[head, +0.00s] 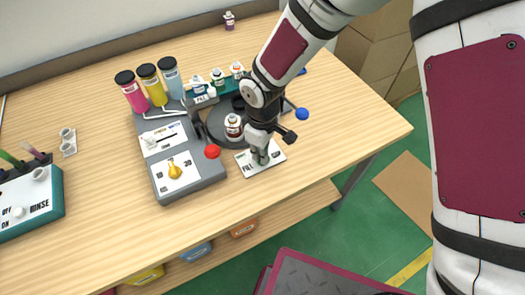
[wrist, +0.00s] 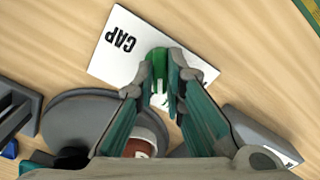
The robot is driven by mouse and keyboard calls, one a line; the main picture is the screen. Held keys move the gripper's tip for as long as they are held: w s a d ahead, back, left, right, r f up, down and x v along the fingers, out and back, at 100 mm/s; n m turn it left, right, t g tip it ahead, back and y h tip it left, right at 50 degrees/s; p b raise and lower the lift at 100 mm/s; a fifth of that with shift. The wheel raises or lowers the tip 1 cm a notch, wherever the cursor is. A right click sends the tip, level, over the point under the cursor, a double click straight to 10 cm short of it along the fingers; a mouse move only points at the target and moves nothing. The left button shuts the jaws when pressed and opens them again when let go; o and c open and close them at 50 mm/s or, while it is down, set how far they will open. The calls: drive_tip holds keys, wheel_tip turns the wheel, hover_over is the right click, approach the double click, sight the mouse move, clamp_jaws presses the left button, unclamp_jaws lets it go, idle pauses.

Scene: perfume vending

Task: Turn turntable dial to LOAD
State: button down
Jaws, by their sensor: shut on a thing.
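The turntable dial's white plate (head: 248,168) lies on the table in front of the dark grey turntable (head: 213,121). In the wrist view, the plate (wrist: 103,68) shows the word CAP; other lettering is hidden behind the fingers. My gripper (head: 261,158) points down over the plate, shut on the dial's knob, which the fingers mostly hide. In the wrist view my gripper (wrist: 168,78) has its fingertips together at the plate's middle. LOAD and the pointer's direction cannot be read. A small bottle (head: 233,128) stands on the turntable, left of my gripper.
A grey console (head: 199,181) with a yellow knob (head: 175,171) stands to the left. A red ball (head: 212,152) and a blue ball (head: 302,114) flank my gripper. Several small bottles stand behind the turntable. The table's front right is clear.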

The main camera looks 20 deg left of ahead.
drive_tip(key=m, duration=0.6)
drive_tip(key=shift+p, duration=0.35)
drive_tip(key=shift+m, duration=0.3)
drive_tip(key=c, duration=1.7)
unclamp_jaws()
drive_tip(key=shift+o, duration=0.2)
wheel_tip(320, 180, up, 12)
